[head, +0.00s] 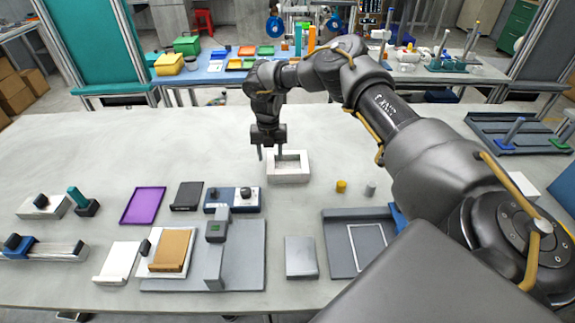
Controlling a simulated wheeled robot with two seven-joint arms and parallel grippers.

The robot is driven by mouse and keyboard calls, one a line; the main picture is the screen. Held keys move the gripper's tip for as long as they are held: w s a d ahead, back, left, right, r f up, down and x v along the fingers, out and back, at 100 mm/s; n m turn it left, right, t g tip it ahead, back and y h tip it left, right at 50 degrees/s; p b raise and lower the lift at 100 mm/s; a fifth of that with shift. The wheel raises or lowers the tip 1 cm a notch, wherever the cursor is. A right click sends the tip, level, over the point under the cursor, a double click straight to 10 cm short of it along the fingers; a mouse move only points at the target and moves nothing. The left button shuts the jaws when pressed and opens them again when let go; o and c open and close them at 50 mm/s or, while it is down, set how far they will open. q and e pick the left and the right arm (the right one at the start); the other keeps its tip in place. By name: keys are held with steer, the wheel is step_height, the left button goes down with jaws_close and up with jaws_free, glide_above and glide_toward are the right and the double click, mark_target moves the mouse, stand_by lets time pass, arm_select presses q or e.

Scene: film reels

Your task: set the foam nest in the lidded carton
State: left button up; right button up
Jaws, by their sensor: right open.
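A white rectangular block with a square recess (290,178) sits on the table in the middle; it looks like the foam nest, though I cannot be sure. My right gripper (269,154) points down at its left wall, jaws apart. One finger is left of the wall and the other shows over the recess; I cannot tell whether they touch it. Nothing is held. I cannot tell for certain which thing is the lidded carton; a white box with a tan panel (171,250) lies at the front left. My left gripper is not in view.
A purple tray (143,206), a dark plate (187,196) and a blue-and-white device (220,199) lie left. A grey box (301,257) and a grey tray (343,266) are in front. Yellow (341,186) and grey (370,189) cylinders stand right of the block. The back left tabletop is clear.

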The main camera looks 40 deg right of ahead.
steer(key=shift+f, duration=1.3)
jaws_close()
steer(key=shift+d+r, duration=0.1)
steer(key=shift+r, duration=0.1)
steer(key=shift+w+r, duration=0.1)
steer(key=shift+r, duration=0.25)
steer(key=r, duration=0.1)
steer(key=r+b, duration=0.1)
steer(key=shift+s+a+r, duration=0.2)
steer(key=shift+s+r, duration=0.1)
steer(key=shift+r, duration=0.05)
steer(key=s+a+r+b, duration=0.3)
steer(key=s+a+r, duration=0.3)
steer(key=s+r, duration=0.3)
steer(key=s, duration=0.3)
steer(key=shift+r, duration=0.25)
